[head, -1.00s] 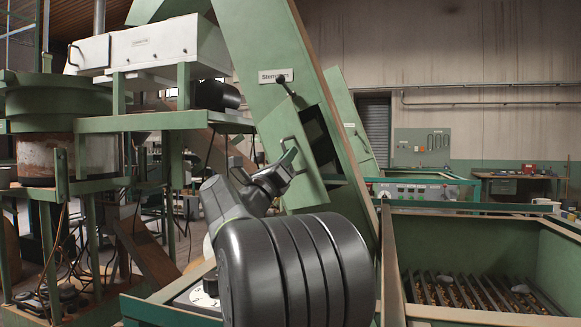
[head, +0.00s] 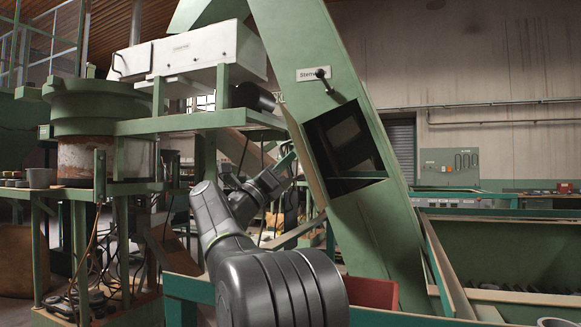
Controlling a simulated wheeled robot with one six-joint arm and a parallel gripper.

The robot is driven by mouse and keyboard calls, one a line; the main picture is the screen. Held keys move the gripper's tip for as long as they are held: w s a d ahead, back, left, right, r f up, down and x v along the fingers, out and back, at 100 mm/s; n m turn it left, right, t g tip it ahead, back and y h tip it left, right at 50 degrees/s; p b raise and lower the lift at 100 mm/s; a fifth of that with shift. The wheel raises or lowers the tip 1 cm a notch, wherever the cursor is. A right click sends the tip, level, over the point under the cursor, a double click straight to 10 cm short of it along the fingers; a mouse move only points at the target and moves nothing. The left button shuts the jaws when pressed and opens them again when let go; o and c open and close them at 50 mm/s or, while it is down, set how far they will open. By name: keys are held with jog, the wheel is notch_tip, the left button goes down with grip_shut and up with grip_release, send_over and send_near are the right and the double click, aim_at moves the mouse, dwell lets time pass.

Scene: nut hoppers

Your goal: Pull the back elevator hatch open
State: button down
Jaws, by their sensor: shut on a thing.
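The green elevator (head: 350,230) slopes up through the middle of the head view, with a white name plate and a dark lever (head: 323,80) on it. Its hatch opening (head: 345,145) is uncovered and shows a dark inside. The hatch door (head: 304,160) is swung out to the left of the opening and seems nearly edge-on, so its face is hardly seen. My gripper (head: 287,162) is at the door's left side, shut on what seems to be its handle. The grip itself is small and partly hidden.
A green stand with a bowl feeder (head: 95,105) and a white box (head: 195,50) is at the left. A green hopper (head: 500,250) is at the lower right. A red object (head: 372,293) sits low behind my arm.

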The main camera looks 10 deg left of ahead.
jog(key=shift+w+a+f, duration=0.1)
jog(key=shift+w+a, duration=0.05)
jog(key=shift+a, duration=0.25)
jog(key=c, duration=1.5)
grip_release()
jog(key=shift+f, duration=0.1)
